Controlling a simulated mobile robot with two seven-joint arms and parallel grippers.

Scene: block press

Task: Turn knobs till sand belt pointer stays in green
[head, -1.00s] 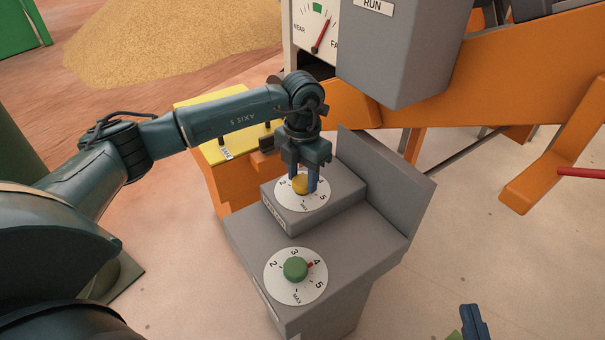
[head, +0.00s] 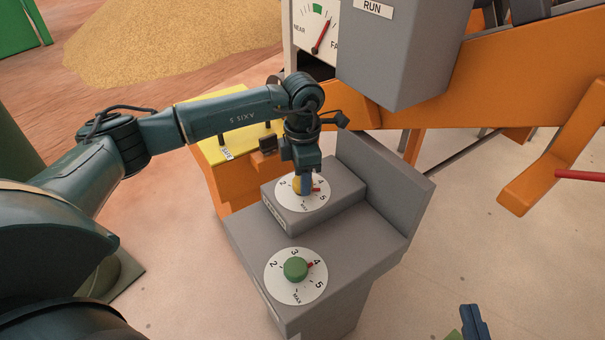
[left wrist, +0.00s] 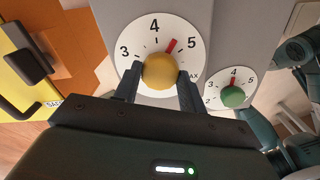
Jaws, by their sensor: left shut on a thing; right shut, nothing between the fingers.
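The yellow knob (head: 298,185) sits on a white dial on the raised step of the grey console. My left gripper (head: 305,190) is shut on it from above. In the left wrist view the yellow knob (left wrist: 160,70) is between the fingers, its red mark between 4 and 5. The green knob (head: 295,269) on the lower dial has its red mark near 4, and nothing touches it. The gauge pointer (head: 323,37) is red and stands right of the green band (head: 317,8), on the FAR side. My right gripper (head: 474,322) is shut and empty at the bottom edge, partly cut off.
The grey console (head: 245,232) has an upright panel on its right. A grey RUN box (head: 400,55) and orange machine frame (head: 500,75) stand behind. A yellow-topped panel (head: 212,150) is left of the console. A sand pile (head: 170,40) lies at the back.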

